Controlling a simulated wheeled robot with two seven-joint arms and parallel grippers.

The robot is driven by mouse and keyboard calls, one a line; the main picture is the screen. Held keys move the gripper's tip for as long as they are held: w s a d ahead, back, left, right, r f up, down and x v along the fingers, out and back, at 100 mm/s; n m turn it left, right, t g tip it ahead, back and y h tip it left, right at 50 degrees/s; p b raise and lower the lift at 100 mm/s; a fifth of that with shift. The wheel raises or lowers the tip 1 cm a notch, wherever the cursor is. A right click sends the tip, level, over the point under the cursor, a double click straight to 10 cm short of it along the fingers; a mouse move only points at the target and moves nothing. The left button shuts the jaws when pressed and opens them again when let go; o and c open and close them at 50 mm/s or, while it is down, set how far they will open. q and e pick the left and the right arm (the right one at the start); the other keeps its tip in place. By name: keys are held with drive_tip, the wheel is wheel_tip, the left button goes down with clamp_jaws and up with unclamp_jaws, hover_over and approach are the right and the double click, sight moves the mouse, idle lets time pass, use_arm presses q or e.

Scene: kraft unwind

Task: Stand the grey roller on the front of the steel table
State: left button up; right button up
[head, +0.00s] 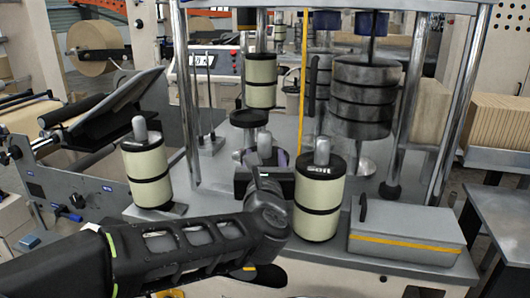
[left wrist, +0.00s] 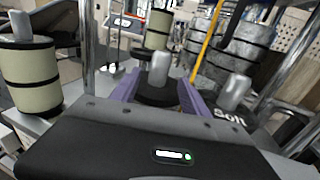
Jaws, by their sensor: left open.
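My left gripper (head: 264,160) reaches over the steel table (head: 225,172), between two cream rollers. In the left wrist view its purple fingers (left wrist: 160,92) are open on either side of a grey knob (left wrist: 159,69) on a black cap. This knob also shows in the head view (head: 265,145). The body below the cap is hidden by my gripper, so I cannot tell its colour or whether the fingers touch it. A large dark grey roller with black bands (head: 366,97) is in the frame behind, at the right. My right gripper is not in view.
A cream roller (head: 318,205) stands upright close right of my gripper, another (head: 147,178) at the left front. A grey box with a yellow stripe (head: 405,233) lies at the right front. Steel posts (head: 187,95) rise from the table. A third cream roller (head: 261,80) is behind.

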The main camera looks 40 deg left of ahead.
use_arm(q)
drive_tip(key=v, duration=0.5)
idle(0.6)
